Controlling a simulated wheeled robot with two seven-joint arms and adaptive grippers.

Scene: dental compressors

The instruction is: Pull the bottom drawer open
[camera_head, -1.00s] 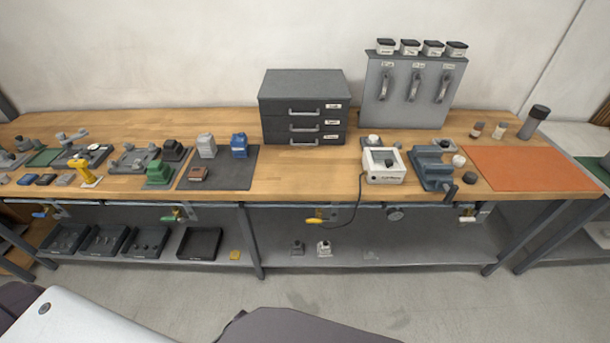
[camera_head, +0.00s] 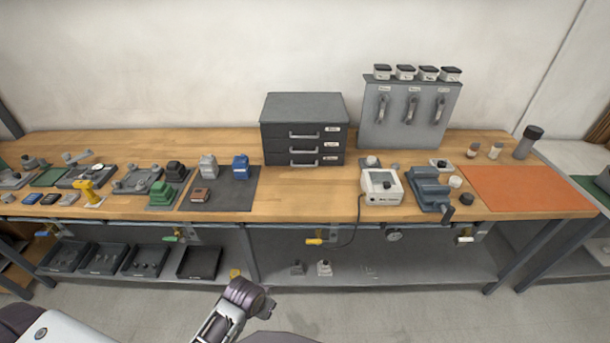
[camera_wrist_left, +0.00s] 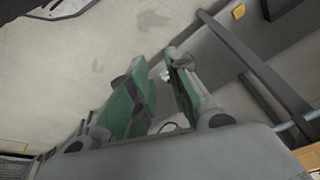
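A dark grey cabinet (camera_head: 304,104) with three drawers stands at the back of the wooden workbench. Its bottom drawer (camera_head: 280,159) is shut, flush with the drawers above, and has a pale bar handle (camera_head: 304,164). My left arm (camera_head: 240,298) reaches in at the bottom of the head view, in front of the bench and well away from the drawer. In the left wrist view my left gripper (camera_wrist_left: 157,82) has its green-padded fingers apart, with nothing held between them. The drawer is not recognisable in that view. My right gripper is not in view.
On the workbench (camera_head: 320,205), a white device (camera_head: 382,197) and a blue-grey vise (camera_head: 428,188) stand right of the cabinet. A dark mat (camera_head: 230,196) with small parts lies left of it. Bare wood lies before the drawers. A lower shelf (camera_head: 420,262) runs beneath.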

